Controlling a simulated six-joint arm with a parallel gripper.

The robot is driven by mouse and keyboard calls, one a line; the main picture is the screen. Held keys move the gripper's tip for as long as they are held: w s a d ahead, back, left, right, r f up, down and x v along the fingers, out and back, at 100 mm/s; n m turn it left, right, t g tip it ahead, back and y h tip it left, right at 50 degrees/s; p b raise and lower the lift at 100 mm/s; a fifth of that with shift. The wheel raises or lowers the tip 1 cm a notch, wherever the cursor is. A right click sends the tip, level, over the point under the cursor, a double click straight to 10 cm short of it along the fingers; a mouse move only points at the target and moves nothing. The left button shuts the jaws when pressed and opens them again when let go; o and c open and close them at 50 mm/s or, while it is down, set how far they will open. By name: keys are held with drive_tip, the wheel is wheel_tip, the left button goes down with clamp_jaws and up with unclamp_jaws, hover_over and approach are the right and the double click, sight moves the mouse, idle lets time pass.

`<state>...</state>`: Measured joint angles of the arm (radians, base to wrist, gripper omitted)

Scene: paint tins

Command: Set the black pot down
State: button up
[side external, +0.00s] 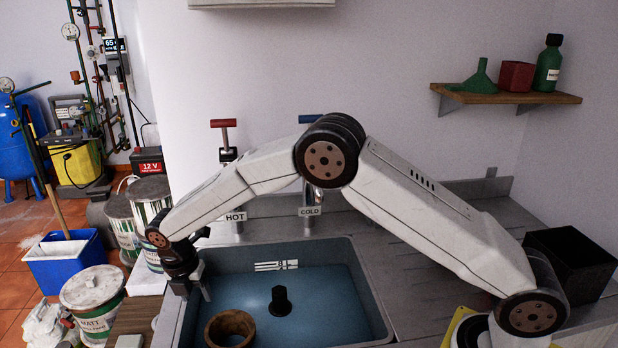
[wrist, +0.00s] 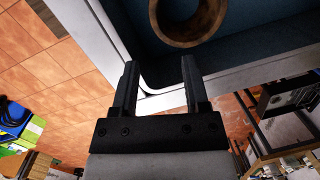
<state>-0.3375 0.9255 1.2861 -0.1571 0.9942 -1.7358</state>
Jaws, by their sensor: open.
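A black square box-shaped pot (side external: 572,262) stands upright on the counter at the far right, beside my arm's base and far from my gripper. A smaller black piece with a flat round foot (side external: 279,302) stands in the sink; I cannot tell which of the two is the black pot. My gripper (side external: 194,292) is open at the sink's left rim, pointing down. In the wrist view its two fingers (wrist: 159,65) are apart with nothing between them but the sink's corner behind.
The blue-floored sink (side external: 368,290) holds a brown ring (side external: 230,328), also in the wrist view (wrist: 187,22). HOT (side external: 223,124) and COLD (side external: 312,119) taps stand behind it. Paint tins (side external: 92,290) and a blue bucket (side external: 66,262) stand left. A shelf (side external: 505,98) hangs right.

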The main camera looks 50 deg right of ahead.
drive_tip(key=s+d+r+m+t, duration=0.1)
drive_tip(key=s+d+r+m, duration=0.1)
drive_tip(key=s+d+m, duration=0.3)
drive_tip(key=s+d+r+m+t+y, duration=0.1)
drive_tip(key=s+d+m, duration=0.4)
drive_tip(key=s+m, duration=0.6)
drive_tip(key=s+d+r+m, duration=0.3)
drive_tip(key=s+d+m, duration=0.3)
drive_tip(key=s+m, duration=0.2)
drive_tip(key=shift+s+r+m+t+y, duration=0.15)
drive_tip(key=shift+s+m+t+y, duration=0.15)
drive_tip(key=shift+s+m+t, duration=0.1)
